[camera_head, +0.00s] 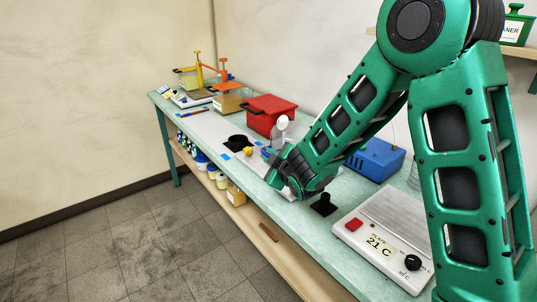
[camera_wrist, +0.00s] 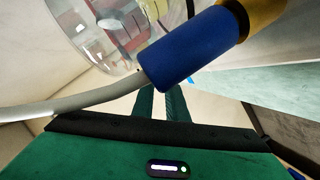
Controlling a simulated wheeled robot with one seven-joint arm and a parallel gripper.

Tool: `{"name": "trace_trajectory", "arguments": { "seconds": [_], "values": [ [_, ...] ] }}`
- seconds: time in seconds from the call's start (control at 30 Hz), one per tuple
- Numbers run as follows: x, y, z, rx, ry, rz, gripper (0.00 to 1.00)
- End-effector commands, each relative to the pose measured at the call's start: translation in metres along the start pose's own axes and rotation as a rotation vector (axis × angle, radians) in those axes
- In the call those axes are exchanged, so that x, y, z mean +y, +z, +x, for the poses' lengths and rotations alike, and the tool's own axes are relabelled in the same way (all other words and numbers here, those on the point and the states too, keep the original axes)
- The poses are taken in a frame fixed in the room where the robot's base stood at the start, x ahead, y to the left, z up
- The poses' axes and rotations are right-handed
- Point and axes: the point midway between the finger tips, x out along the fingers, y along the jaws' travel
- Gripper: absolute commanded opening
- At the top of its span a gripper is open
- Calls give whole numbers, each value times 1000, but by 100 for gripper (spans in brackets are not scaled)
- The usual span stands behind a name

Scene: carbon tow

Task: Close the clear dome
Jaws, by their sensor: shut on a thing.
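The clear dome (camera_wrist: 95,30) fills the upper left of the wrist view, with part of it cut off by the frame edge. In the head view a see-through shape with a pale round top, which looks like the dome (camera_head: 279,136), stands just behind my gripper (camera_head: 273,168). A blue cylindrical grip (camera_wrist: 185,48) with a yellow-gold end crosses in front of the dome. The fingers of my gripper (camera_wrist: 160,90) reach up to the blue grip and are shut on it. Their tips are hidden behind it. Whether the dome touches its base is hidden.
A pale hose (camera_wrist: 75,108) crosses the wrist view close to my gripper. On the bench, a red box (camera_head: 270,113) stands behind the dome, a blue box (camera_head: 376,158) to the right, and a hot plate (camera_head: 385,240) reading 21 C nearer. The floor (camera_head: 130,245) at left is clear.

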Motion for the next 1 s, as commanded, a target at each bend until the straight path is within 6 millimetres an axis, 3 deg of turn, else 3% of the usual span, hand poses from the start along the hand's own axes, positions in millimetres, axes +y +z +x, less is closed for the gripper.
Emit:
{"name": "trace_trajectory", "arguments": {
  "seconds": [0.13, 0.4, 0.43, 0.5, 0.83, 1.0],
  "values": [
    [-15, 7, 4, -2, -3, 1, 0],
    [-19, 10, 4, -5, -7, 2, 0],
    [-19, 10, 4, -6, -8, 2, 16],
    [-19, 10, 4, -7, -9, 1, 30],
    [-17, 10, 3, -5, -4, 0, 30],
    [-16, 8, -13, -2, -4, 0, 30]
  ]
}}
